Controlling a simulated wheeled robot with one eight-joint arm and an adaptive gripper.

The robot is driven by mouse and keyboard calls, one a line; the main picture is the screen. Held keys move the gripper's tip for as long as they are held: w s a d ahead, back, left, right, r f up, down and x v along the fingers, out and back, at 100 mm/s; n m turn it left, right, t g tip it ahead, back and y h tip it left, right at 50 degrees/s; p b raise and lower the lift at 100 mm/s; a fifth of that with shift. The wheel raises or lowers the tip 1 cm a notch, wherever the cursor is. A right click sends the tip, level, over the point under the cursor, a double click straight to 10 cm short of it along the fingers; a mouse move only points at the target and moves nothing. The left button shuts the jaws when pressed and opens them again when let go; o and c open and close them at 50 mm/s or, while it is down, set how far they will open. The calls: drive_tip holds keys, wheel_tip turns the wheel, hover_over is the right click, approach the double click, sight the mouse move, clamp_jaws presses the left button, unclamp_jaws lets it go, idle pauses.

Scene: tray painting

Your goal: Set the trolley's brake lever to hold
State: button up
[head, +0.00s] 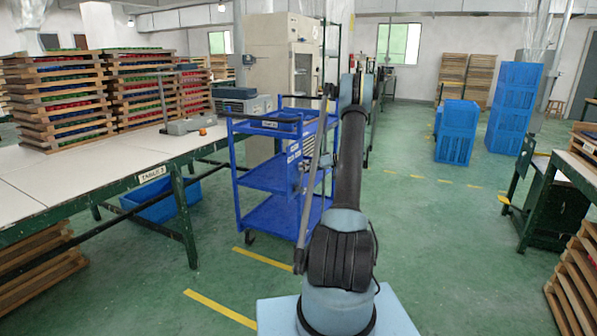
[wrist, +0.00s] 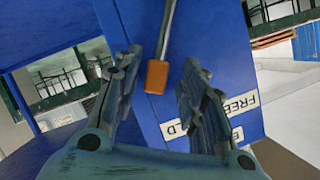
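The blue trolley (head: 283,177) stands beside the long table in the head view. Its blue panel fills much of the wrist view (wrist: 215,40). The brake lever (wrist: 157,76) is a grey rod with an orange end, coming down from the top of the wrist view. My gripper (wrist: 160,62) is open, with the orange end between its fingertips and a gap visible on both sides. A white FREE label (wrist: 238,106) and a partly hidden label ending in LD (wrist: 177,130) are on the panel. I cannot tell which setting the lever is at.
The long table (head: 90,175) on the left holds stacked wooden trays (head: 55,98) and a grey device (head: 190,126). A blue bin (head: 160,200) sits under it. Blue crates (head: 456,132) stand at the back right. The green floor right of my arm is clear.

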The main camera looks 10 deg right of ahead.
drive_tip(key=v, duration=1.2)
drive_tip(key=shift+r, duration=0.1)
